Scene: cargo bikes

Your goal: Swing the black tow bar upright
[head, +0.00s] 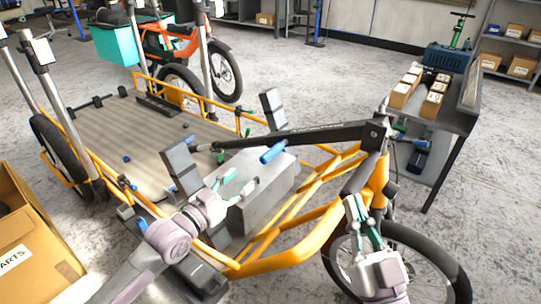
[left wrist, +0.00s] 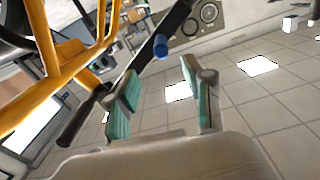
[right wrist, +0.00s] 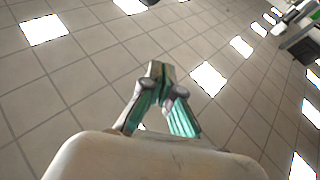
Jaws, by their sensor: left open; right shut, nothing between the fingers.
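The black tow bar (head: 325,134) lies nearly level above the orange bike frame, from a dark hinge block (head: 375,132) at the right to its free end at the left. A blue peg (head: 272,153) sticks out from its side. My left gripper (head: 240,184) is open and empty, just below and in front of the bar's free half. In the left wrist view the bar (left wrist: 172,32) passes behind one finger, with the blue peg (left wrist: 160,46) beyond the fingers; contact cannot be told. My right gripper (head: 357,205) is shut and empty beside the front wheel; its fingertips (right wrist: 157,75) meet.
A grey box (head: 262,200) and upright dark pads (head: 272,108) sit on the bike frame around the bar. A table (head: 455,118) with small cartons stands at the right. A cardboard box (head: 35,255) is at the lower left. The space above the bar looks clear.

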